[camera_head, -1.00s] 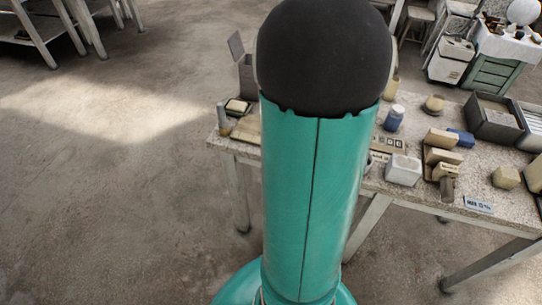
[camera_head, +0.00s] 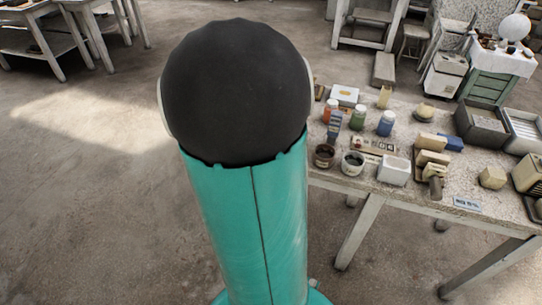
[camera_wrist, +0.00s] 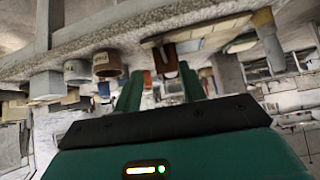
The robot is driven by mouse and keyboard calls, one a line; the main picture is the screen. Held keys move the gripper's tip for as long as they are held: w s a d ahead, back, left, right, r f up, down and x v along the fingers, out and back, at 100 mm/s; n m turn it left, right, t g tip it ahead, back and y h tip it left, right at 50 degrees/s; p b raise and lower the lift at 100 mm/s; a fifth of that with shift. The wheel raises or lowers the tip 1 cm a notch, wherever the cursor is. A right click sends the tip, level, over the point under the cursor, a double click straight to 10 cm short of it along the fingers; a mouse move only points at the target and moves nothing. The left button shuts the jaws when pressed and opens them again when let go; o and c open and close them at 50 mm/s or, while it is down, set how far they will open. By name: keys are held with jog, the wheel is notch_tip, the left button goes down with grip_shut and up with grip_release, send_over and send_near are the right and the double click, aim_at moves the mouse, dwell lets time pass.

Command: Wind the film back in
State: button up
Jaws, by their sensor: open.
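I cannot pick out any film or film reel in either view. My gripper (camera_wrist: 160,90) shows in the wrist view with its two green fingers apart and nothing between them. A red-brown item (camera_wrist: 165,58) shows beyond the fingertips, apart from them as far as I can tell. The wrist picture looks upside down, with the worktable (camera_wrist: 150,18) along its top. In the head view my gripper is not visible; my dark rounded arm joint and teal link hide the table's left end.
The worktable (camera_head: 330,182) at right holds a brown pot (camera_head: 324,155), a white pot (camera_head: 352,163), a blue jar (camera_head: 386,123), a white block (camera_head: 393,170), a blue label card (camera_head: 467,203) and a dark tray (camera_head: 480,125). Open floor (camera_head: 80,200) lies at left.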

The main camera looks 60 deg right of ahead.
jog(key=x, duration=1.4)
jog(key=shift+s+d, duration=0.15)
jog(key=shift+s, duration=0.1)
grip_shut()
